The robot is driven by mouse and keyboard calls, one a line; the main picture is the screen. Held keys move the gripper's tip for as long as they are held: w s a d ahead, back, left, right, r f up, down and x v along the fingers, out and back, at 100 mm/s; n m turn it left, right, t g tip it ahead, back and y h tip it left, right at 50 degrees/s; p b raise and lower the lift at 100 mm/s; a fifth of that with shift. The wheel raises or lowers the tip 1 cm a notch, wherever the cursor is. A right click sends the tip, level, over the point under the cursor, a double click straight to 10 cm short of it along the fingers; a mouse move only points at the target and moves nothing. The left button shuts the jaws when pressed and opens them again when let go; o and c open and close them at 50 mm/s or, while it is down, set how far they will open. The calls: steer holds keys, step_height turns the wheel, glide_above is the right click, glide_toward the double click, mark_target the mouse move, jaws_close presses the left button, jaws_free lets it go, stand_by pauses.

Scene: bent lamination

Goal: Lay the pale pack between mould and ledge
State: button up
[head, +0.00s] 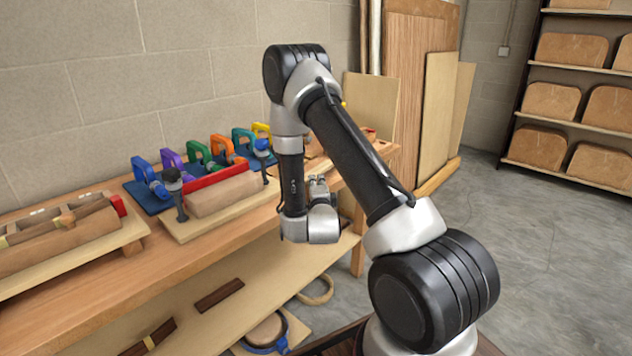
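A pale tan block (225,192), which looks like the mould, sits on a light board on the workbench. A red bar (216,177) runs along its back, perhaps the ledge. I cannot make out a gap between them. Dark upright posts (180,200) stand at the block's ends. I cannot pick out the pale pack for certain; my arm hides part of the bench. My gripper (319,187) is only partly seen behind my wrist, over the bench's front edge right of the block. Its fingers are too small and hidden to tell open from shut.
Coloured clamps (198,155) stand in a row on a blue mat behind the block. Another fixture with a wooden form and brown strips (62,230) is at left. A lower shelf (262,292) holds strips and rings. Sheets (437,110) lean at the back right.

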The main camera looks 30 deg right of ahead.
steer(key=v, duration=0.9)
steer(key=w+a+r+n+g+y, duration=0.2)
steer(key=w+r+n+g+y, duration=0.1)
steer(key=r+n, duration=0.3)
steer(key=s+a+r+n+g+y, duration=0.3)
steer(key=s+r+n+y, duration=0.15)
steer(key=r, duration=0.45)
steer(key=s+r+n+g, duration=0.2)
steer(key=s+n, duration=0.2)
steer(key=s, duration=0.5)
steer(key=s+d+r+n+g, duration=0.1)
steer(key=s+r+n+g, duration=0.1)
steer(key=s, duration=0.7)
steer(key=s+r+n+g, duration=0.2)
steer(key=s+r+n, duration=0.2)
steer(key=s, duration=0.5)
steer(key=shift+s+d+n, duration=0.4)
steer(key=shift+n, duration=0.65)
steer(key=shift+h, duration=0.25)
